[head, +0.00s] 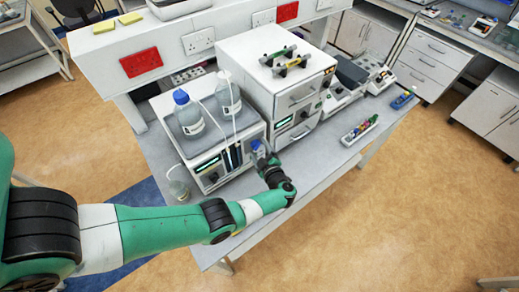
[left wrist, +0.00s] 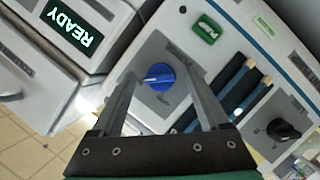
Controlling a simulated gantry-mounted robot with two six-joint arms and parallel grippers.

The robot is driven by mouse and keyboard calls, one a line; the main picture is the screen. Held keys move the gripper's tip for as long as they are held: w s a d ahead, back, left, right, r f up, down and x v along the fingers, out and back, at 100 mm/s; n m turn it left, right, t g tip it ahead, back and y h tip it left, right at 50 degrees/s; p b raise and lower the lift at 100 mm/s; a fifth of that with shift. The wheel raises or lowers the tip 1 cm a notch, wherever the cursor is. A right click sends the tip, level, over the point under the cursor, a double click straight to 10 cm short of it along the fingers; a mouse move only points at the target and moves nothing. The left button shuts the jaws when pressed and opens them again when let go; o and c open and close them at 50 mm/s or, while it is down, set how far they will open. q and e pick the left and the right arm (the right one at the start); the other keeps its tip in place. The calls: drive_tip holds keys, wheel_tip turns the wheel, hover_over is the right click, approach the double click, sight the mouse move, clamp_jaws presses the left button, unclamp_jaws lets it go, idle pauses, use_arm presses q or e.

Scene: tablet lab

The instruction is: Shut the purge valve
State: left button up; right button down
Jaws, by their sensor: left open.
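The blue knob (left wrist: 157,77), which looks like the purge valve, sits on a grey panel of the white instrument (left wrist: 235,20). A white pointer mark shows on its face. In the left wrist view my left gripper (left wrist: 158,84) is open, with one finger on each side of the knob. I cannot tell whether the fingers touch it. In the head view the left gripper (head: 262,156) is at the front of the pump unit (head: 205,165), near its right end, and the blue knob is partly hidden there. My right gripper is not in view.
A black knob (left wrist: 284,130) and dark blue tubes with tan ends share the panel. A unit with a READY display (left wrist: 75,25) stands beside it.

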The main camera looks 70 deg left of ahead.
use_arm(q)
drive_tip(key=p+v, duration=0.1)
drive_tip(key=v, duration=1)
drive_tip(key=shift+d+p, duration=0.25)
drive_tip(key=shift+p, duration=0.15)
drive_tip(key=shift+r, duration=0.1)
